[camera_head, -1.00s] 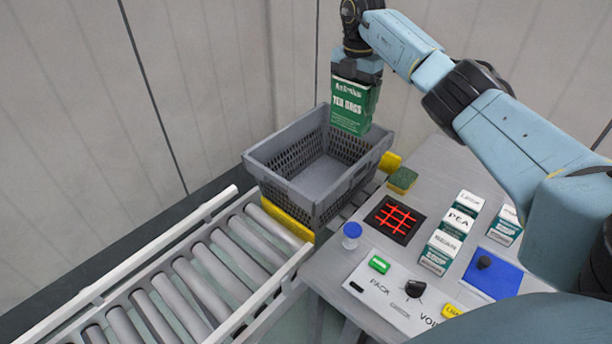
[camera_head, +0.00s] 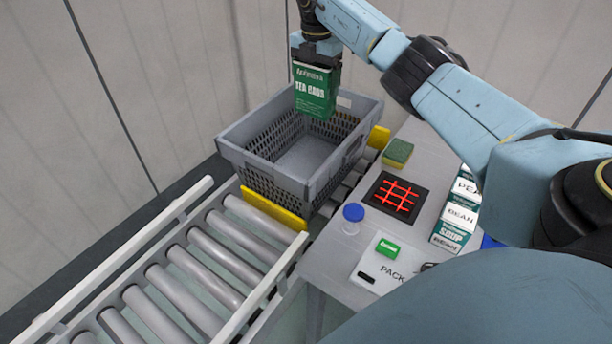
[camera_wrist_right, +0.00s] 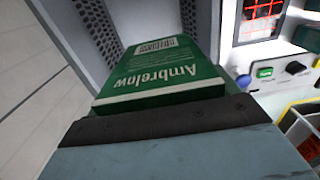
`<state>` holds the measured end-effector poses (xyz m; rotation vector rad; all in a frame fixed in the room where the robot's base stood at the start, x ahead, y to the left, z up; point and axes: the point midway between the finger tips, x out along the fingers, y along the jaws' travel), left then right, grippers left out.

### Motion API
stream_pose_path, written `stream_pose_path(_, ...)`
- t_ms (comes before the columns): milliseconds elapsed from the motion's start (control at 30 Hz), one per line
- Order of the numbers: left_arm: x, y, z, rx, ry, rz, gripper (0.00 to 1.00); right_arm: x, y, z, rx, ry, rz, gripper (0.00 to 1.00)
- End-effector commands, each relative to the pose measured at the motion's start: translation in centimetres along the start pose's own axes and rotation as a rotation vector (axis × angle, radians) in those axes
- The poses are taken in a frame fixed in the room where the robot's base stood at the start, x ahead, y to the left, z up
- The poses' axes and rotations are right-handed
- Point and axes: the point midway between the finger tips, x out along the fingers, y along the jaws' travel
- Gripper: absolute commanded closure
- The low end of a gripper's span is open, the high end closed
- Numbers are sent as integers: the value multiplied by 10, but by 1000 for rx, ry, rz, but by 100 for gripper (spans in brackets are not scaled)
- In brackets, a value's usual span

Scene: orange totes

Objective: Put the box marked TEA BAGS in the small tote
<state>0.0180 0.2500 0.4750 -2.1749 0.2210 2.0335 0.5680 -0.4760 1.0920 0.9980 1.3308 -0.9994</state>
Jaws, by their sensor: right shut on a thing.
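The green box marked TEA BAGS (camera_head: 315,92) hangs upright from my right gripper (camera_head: 316,62), which is shut on its top. The box is above the far part of the grey tote (camera_head: 262,176), in front of its back rim in the head view. In the right wrist view the box (camera_wrist_right: 165,75) shows its "Ambrelow" face and a barcode, with the perforated tote wall (camera_wrist_right: 95,25) beyond it. The tote looks empty, though the box hides part of its far side. My left gripper is not in view.
The tote stands between yellow stops (camera_head: 272,208) at the end of a roller conveyor (camera_head: 190,262).

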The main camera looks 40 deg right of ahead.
Motion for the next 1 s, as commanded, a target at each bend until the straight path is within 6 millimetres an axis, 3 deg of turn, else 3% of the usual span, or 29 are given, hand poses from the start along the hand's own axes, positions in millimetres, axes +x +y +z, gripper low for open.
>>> stream_pose_path(33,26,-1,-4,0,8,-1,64,25,0,0,1,0,1,49)
stream_pose_path(133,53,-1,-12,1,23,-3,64,68,0,0,1,2,-2,49)
stream_pose_path(233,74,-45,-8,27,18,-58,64,102,0,0,0,1,-1,49)
stream_pose_path(367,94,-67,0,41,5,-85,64,135,0,0,0,1,1,49)
stream_pose_path(500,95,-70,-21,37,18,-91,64,148,0,0,0,0,1,49)
stream_pose_path(633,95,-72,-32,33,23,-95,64,161,0,0,1,1,-1,49)
stream_pose_path(833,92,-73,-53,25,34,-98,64,197,0,0,1,1,0,49)
stream_pose_path(1000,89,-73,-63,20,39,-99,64,212,0,0,1,1,1,49)
